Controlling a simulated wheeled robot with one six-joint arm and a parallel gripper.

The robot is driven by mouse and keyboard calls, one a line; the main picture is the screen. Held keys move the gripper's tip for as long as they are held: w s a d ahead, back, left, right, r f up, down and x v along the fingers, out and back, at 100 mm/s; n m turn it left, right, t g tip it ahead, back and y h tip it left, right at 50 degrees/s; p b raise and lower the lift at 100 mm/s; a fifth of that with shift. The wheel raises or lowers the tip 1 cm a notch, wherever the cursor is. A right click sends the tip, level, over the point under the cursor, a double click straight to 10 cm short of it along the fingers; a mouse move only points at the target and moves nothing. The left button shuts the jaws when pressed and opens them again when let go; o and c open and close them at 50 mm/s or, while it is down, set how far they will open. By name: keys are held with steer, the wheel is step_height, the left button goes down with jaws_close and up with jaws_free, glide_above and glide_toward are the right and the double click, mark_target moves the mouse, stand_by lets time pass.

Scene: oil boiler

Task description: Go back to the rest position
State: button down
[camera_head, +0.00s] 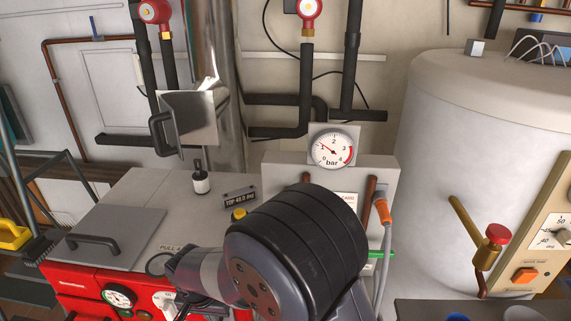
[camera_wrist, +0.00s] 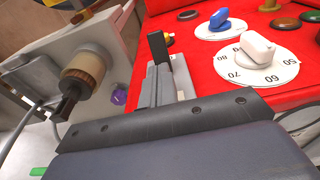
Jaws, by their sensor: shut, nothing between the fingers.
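My gripper (camera_wrist: 165,72) shows in the wrist view, shut and empty. Its fingers reach up in front of the red boiler panel (camera_wrist: 225,72). The white dial knob (camera_wrist: 257,46) on its numbered scale is right of the fingers, and the blue knob (camera_wrist: 219,18) is above and to the right. I cannot tell whether the fingertips touch the panel. In the head view my dark arm covers the lower middle, in front of the boiler, and I cannot make out the fingertips there.
The grey boiler top (camera_head: 150,205) carries a handled plate (camera_head: 95,240). A pressure gauge (camera_head: 333,149) stands behind my arm. A large white tank (camera_head: 480,150) with a red-topped valve (camera_head: 496,234) is at right. Dark pipes (camera_head: 305,85) run along the wall.

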steer(key=shift+w+r+p, duration=0.1)
steer(key=shift+r+p, duration=0.2)
steer(key=shift+p, duration=0.15)
steer(key=r, duration=0.1)
steer(key=w+r+b, duration=0.1)
steer(key=shift+w+r, duration=0.3)
step_height(320, 180, up, 10)
steer(key=s, duration=0.1)
steer(key=shift+r+b, duration=0.15)
steer(key=shift+b, duration=0.25)
steer(key=shift+d, duration=0.15)
